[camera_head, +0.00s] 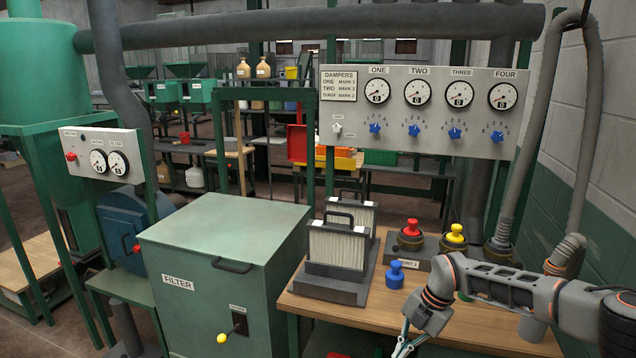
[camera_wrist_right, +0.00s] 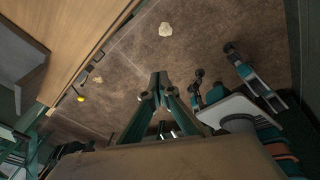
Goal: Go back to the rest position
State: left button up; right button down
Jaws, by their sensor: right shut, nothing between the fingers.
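My right arm comes in from the right over the wooden bench (camera_head: 340,310). My right gripper (camera_head: 403,347) hangs at the bench's front edge, partly cut off by the bottom of the head view. In the right wrist view the right gripper's fingertips (camera_wrist_right: 159,78) are together, with nothing between them, above the brown floor (camera_wrist_right: 185,60). My left gripper and left arm are not in view.
A green filter box (camera_head: 215,250) with a yellow-tipped lever (camera_head: 222,338) stands left of the bench. Pleated filters (camera_head: 335,248) and a blue knob piece (camera_head: 395,275) stand on it. Red (camera_head: 411,228) and yellow (camera_head: 455,233) knobs stand behind. A dial panel (camera_head: 420,110) hangs above.

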jog(key=s+a+f+y, duration=0.1)
jog(key=s+a+y, duration=0.1)
jog(key=s+a, duration=0.35)
jog(key=s+a+f+n+g+y, duration=0.1)
jog(key=s+a+f+y, duration=0.15)
jog(key=a, duration=0.65)
jog(key=s+a+y, duration=0.3)
jog(key=s+a, duration=0.1)
jog(key=a, duration=0.3)
jog(key=s+a+r+m+t+y, duration=0.5)
jog(key=a+r+m+t+y, duration=0.15)
jog(key=a, duration=0.35)
jog(key=s+d+f+m+t+h, duration=0.1)
jog(key=d+f+m+t+h, duration=0.35)
jog(key=d+m, duration=0.3)
jog(key=d+f+m+t+h, duration=0.35)
jog(key=d+m+h, duration=0.2)
jog(key=d, duration=0.35)
jog(key=s+d+f+m+g+h, duration=0.1)
jog(key=s+d+f+m+h, duration=0.1)
jog(key=s+d+f, duration=0.2)
jog(key=s+d+f+m+g+h, duration=0.1)
jog(key=s+d+f+m+h, duration=0.1)
jog(key=s+d+f, duration=0.3)
jog(key=s+d+h, duration=0.1)
jog(key=s+d, duration=0.2)
jog(key=d, duration=0.3)
jog(key=shift+s, duration=0.15)
jog(key=shift+m+g, duration=0.25)
